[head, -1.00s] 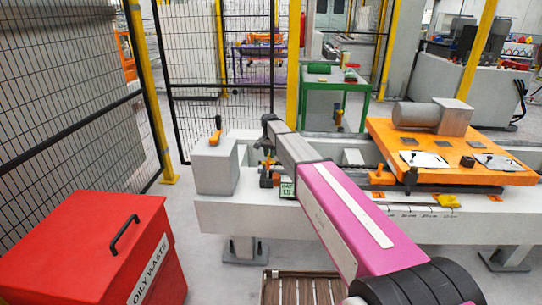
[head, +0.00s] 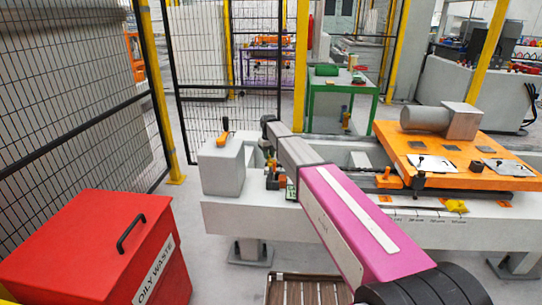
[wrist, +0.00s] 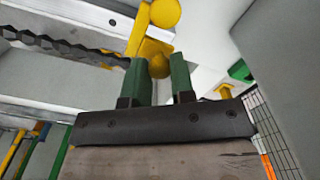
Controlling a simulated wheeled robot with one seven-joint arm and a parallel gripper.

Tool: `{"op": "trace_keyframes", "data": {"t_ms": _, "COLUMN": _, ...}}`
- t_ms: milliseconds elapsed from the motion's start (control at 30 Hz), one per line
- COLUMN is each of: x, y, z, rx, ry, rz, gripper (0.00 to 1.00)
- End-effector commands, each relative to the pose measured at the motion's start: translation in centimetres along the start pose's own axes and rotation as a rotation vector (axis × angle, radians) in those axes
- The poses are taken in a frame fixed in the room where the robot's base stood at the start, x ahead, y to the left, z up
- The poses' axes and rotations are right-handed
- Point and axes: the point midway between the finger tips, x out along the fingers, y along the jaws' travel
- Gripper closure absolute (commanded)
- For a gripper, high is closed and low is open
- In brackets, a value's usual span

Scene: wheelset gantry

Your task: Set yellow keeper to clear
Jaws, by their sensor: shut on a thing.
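In the wrist view, my gripper (wrist: 159,68) has two green fingers closed about a yellow rounded part, which I take to be the yellow keeper (wrist: 152,48). A yellow ball (wrist: 165,12) and a yellow bar (wrist: 138,32) show just beyond the fingertips. The lower part of the keeper is hidden by the fingers. In the head view, my pink and grey arm reaches to the left end of the pale beam (head: 330,218). There the fingers and keeper are too small and covered to make out.
A pale block with an orange handle (head: 223,134) stands left of my arm's end. An orange carriage (head: 455,172) sits on the beam at right. A red waste bin (head: 90,245) stands at front left, mesh fencing (head: 70,80) behind.

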Motion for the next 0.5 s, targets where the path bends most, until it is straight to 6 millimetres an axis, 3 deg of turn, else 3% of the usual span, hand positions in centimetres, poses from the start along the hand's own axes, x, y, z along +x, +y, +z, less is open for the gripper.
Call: {"op": "trace_keyframes", "data": {"t_ms": 500, "x": -0.03, "y": -0.96, "z": -0.17, "rx": -0.225, "ry": 0.001, "rz": 0.001, "gripper": 1.0}}
